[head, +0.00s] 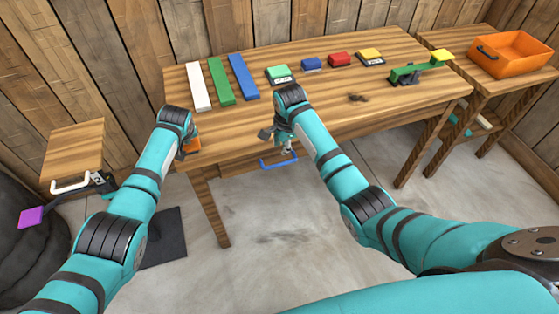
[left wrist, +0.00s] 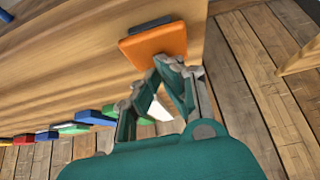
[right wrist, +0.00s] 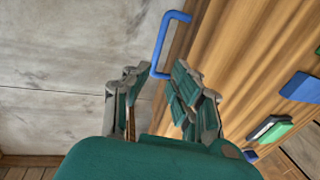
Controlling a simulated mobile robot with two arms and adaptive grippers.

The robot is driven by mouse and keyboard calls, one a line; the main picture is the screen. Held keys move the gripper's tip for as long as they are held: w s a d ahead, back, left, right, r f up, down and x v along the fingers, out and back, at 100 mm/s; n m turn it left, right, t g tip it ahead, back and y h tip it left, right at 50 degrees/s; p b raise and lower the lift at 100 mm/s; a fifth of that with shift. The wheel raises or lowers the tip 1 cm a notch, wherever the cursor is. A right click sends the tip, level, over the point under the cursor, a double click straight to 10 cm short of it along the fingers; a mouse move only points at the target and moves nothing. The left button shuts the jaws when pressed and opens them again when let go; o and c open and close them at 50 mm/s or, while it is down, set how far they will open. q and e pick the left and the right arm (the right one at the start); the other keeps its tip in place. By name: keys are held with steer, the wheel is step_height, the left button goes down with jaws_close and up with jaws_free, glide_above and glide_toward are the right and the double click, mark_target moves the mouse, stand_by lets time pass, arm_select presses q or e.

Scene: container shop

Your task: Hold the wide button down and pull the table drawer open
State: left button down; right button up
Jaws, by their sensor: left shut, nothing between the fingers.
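The wide orange button (head: 192,146) is at the table's front left corner, partly hidden by my left arm. It also shows in the left wrist view (left wrist: 157,45) with a dark piece along its far side. My left gripper (left wrist: 162,68) is shut and empty, its tips at the button's near edge; I cannot tell whether they press it. The blue drawer handle (head: 279,162) hangs at the table's front edge. My right gripper (right wrist: 155,72) is open, and the handle (right wrist: 160,45) lies ahead, between the lines of its fingers, not gripped. The drawer front is largely hidden.
On the wooden table (head: 310,100) stand white, green and blue bars, several small coloured blocks and a green lever (head: 418,72). An orange bin (head: 510,54) is on the right side table. A small wooden stand (head: 75,150) is at left.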

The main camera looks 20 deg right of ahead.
mark_target(280, 164)
steer(key=x, duration=1.1)
steer(key=shift+s+a+f, duration=0.1)
steer(key=shift+a+f, duration=0.05)
steer(key=shift+a, duration=0.05)
jaws_close()
